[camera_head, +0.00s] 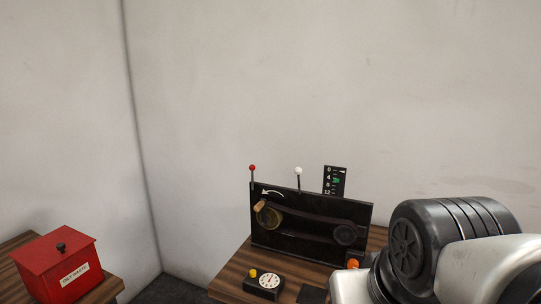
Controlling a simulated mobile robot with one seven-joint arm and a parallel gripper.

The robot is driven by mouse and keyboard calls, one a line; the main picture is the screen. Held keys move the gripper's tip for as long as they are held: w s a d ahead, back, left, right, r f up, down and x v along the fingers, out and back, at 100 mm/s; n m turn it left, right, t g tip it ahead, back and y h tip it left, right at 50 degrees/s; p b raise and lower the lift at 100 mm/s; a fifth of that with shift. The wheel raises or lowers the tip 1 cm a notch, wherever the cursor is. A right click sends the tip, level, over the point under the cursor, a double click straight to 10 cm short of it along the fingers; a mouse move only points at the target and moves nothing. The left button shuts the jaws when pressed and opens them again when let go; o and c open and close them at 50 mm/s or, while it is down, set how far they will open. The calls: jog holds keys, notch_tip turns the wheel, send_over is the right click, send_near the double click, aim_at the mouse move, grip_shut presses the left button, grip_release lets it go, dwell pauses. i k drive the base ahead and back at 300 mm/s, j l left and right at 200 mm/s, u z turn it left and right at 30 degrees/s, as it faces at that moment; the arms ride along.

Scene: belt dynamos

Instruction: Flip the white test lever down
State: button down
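The white test lever (298,172) shows in the head view as a white ball on a thin dark stem. It stands upright at the top edge of the black dynamo panel (290,243), near the panel's middle. A second lever with a red ball (252,168) stands upright at the panel's left end. The panel bears a crank with a wooden handle, a belt and a dark pulley. Part of my arm fills the lower right, in front of the panel's right side. My gripper is not in view.
The panel stands on a wooden table (234,271). A small black box with a white dial (268,281) and a yellow knob sits in front. A scale plate (335,181) rises behind the panel. A red lidded box (58,262) sits on another table at left. Walls stand close behind.

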aim_at(299, 171)
jog(key=i+j+z, duration=0.1)
jog(key=i+j, duration=0.15)
jog(key=i+j+z, duration=0.1)
jog(key=i+j, duration=0.15)
jog(key=j, duration=0.25)
jog(key=i+j+z, duration=0.15)
jog(key=j, duration=0.25)
jog(key=i+j+z, duration=0.1)
jog(key=i+j, duration=0.15)
jog(key=j, duration=0.15)
